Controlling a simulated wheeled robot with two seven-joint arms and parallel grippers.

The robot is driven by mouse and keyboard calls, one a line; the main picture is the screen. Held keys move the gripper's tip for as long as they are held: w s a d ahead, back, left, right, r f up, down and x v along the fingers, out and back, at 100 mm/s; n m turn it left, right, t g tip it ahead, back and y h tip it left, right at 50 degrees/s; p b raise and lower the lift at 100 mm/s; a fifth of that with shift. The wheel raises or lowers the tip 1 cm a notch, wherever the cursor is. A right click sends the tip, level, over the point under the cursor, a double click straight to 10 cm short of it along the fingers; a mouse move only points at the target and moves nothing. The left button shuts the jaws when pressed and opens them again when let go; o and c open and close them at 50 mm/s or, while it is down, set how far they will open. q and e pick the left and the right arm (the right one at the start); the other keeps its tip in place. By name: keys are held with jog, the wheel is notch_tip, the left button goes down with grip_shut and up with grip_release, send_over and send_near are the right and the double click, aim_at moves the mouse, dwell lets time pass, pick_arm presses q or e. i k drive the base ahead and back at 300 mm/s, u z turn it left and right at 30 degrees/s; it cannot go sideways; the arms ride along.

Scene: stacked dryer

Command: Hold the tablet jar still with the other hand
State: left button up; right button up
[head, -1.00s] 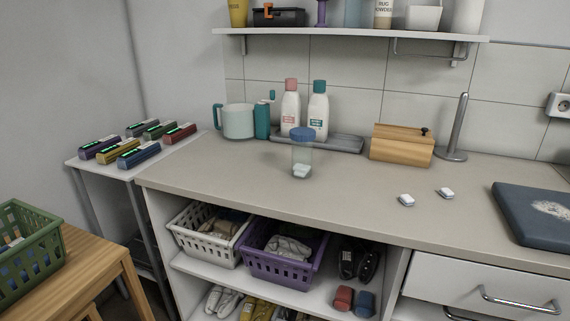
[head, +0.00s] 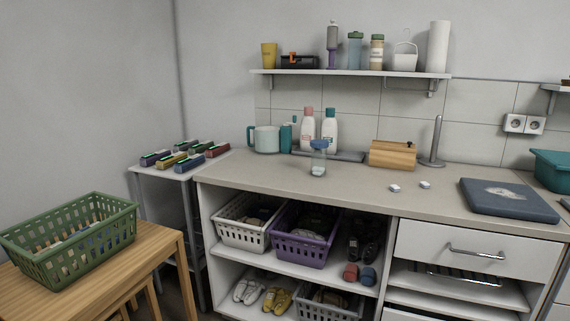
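The tablet jar (head: 318,160) is a clear jar with a blue lid. It stands upright on the beige counter (head: 350,182), in front of the grey tray with the bottles. Something white lies low inside it. Two small white tablets (head: 394,188) and (head: 425,184) lie on the counter to the right of the jar. Neither of my grippers shows in the head view, and nothing is seen touching the jar.
Bottles (head: 307,130) on a grey tray and a pale mug (head: 266,139) stand behind the jar. A wooden box (head: 392,154), a metal holder (head: 436,142) and a dark board (head: 508,200) are to the right. A green basket (head: 70,240) sits on the wooden table at left.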

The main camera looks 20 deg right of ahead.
aim_at(319, 156)
jog(key=u, duration=0.4)
jog(key=i, duration=1)
jog(key=z, duration=0.65)
jog(key=i, duration=0.75)
jog(key=z, duration=0.85)
